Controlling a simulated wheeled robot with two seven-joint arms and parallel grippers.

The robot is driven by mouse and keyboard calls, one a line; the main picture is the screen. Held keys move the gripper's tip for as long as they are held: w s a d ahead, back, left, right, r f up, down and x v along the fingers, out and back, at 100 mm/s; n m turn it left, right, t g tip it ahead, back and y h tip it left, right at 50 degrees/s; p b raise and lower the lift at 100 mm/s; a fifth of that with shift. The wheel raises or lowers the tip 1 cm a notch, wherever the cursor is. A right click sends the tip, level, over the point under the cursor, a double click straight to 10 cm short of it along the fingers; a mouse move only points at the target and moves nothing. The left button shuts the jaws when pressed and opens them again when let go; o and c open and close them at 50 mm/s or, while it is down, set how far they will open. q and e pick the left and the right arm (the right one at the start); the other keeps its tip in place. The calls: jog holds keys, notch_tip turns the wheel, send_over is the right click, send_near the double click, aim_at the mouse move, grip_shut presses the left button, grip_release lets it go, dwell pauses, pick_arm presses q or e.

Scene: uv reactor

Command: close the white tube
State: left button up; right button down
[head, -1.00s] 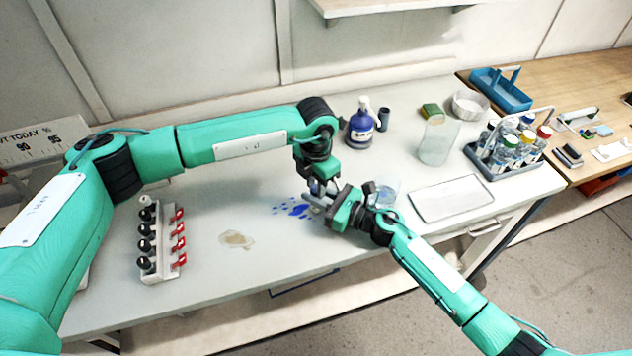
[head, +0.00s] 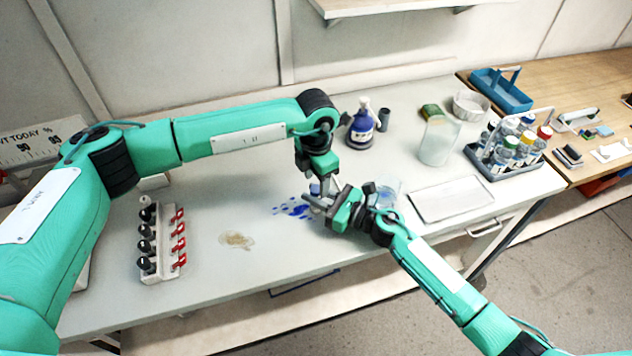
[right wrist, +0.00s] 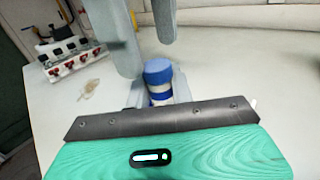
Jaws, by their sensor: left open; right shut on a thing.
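The white tube (right wrist: 160,88) stands between the fingers of my right gripper in the right wrist view, with a blue cap (right wrist: 157,67) at its top. Its lower part is hidden by the gripper. My right gripper (head: 318,200) is shut on the tube just above the bench. My left gripper (head: 319,186) is directly above it, pointing down and open. Its two fingers (right wrist: 143,40) show apart above the cap in the right wrist view. In the head view the tube is mostly hidden by the grippers. I cannot tell how tightly the cap sits.
Blue spots (head: 292,208) and a brownish stain (head: 237,240) mark the bench. A rack of black-topped pieces with red clips (head: 160,240) stands left. A beaker (head: 386,190), a glass cylinder (head: 438,142), a blue bottle (head: 361,128) and a tray (head: 452,199) are to the right.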

pick_arm(q)
notch_tip(320, 180, up, 10)
dwell(0.3)
jog(key=shift+r, duration=0.1)
pick_arm(e)
jog(key=c, duration=1.1)
grip_release()
jog(key=shift+c, duration=0.2)
pick_arm(q)
notch_tip(320, 180, down, 5)
jog(key=b, duration=0.4)
jog(key=shift+b, duration=0.4)
pick_arm(e)
jog(key=v, duration=1.2)
jog(key=shift+d+f, duration=0.2)
jog(key=shift+f, duration=0.05)
jog(key=shift+s+d+r, duration=0.2)
jog(key=shift+s+d, duration=0.25)
jog(key=shift+d, duration=0.15)
